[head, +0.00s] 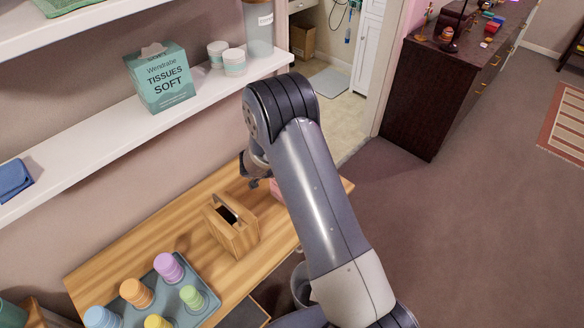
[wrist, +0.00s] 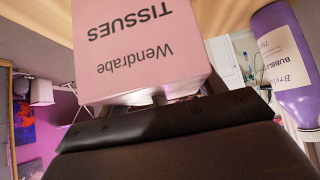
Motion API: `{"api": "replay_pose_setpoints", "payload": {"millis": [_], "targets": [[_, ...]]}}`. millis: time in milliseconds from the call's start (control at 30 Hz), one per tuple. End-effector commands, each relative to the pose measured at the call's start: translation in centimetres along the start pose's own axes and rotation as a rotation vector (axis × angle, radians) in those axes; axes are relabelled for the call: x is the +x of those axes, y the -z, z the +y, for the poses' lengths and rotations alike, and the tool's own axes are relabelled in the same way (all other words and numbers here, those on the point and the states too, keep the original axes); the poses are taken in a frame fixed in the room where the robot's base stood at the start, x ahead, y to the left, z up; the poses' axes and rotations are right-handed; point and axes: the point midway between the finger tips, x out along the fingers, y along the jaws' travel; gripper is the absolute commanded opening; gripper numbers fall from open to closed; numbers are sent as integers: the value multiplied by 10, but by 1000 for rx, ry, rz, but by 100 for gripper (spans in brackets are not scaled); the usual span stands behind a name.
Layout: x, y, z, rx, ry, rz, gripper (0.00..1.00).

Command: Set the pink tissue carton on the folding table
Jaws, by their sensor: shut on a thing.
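The pink tissue carton (wrist: 138,45) fills the upper middle of the wrist view, its lettering upside down. My gripper (wrist: 155,98) is shut on it at the picture's lower edge of the carton. In the head view only a small pink patch of the carton (head: 277,188) shows beside my arm, over the right end of a wooden tabletop (head: 150,232). My arm hides most of the carton and the gripper's fingers there. I cannot tell whether the carton touches the wood, or whether this top is the folding table.
A wooden caddy (head: 232,228) and a grey tray (head: 203,312) of coloured cups stand on the tabletop. A purple bottle (wrist: 283,60) is right of the carton in the wrist view. A teal tissue carton (head: 160,78) stands on the white shelf (head: 105,140). A dark dresser (head: 425,100) stands at right.

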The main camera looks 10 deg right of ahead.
Motion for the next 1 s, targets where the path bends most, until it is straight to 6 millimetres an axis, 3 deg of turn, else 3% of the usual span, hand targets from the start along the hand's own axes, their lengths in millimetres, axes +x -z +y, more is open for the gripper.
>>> {"api": "replay_pose_setpoints", "payload": {"millis": [167,200,467,767,1000], "targets": [[2,-3,0,0,0,0,36],[3,-3,0,1,0,0,66],[3,-3,0,0,0,0,87],[0,0,0,0,1,0,87],[-36,0,-1,0,5,1,87]]}}
